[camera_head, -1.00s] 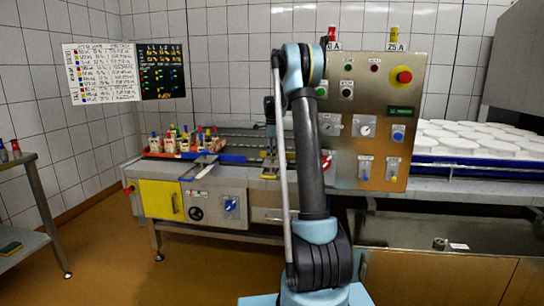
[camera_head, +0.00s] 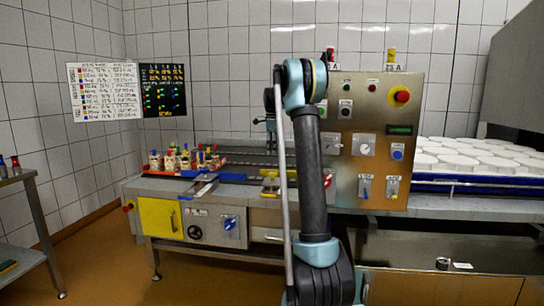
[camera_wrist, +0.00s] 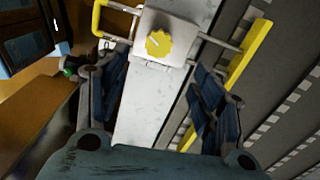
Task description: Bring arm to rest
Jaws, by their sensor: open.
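My gripper (camera_wrist: 160,88) is open and empty in the wrist view, its dark blue fingers spread apart. Between and beyond the fingers lies a pale metal strip with a plate bearing a yellow knob (camera_wrist: 158,43). In the head view my arm rises in the middle and bends over at the top.
A steel control panel (camera_head: 345,165) with a red button stands right of my arm. White moulds (camera_head: 455,155) fill the line at the right. Several small bottles (camera_head: 170,161) stand on the left bench. A shelf (camera_head: 28,190) is at far left. Floor is clear between shelf and bench.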

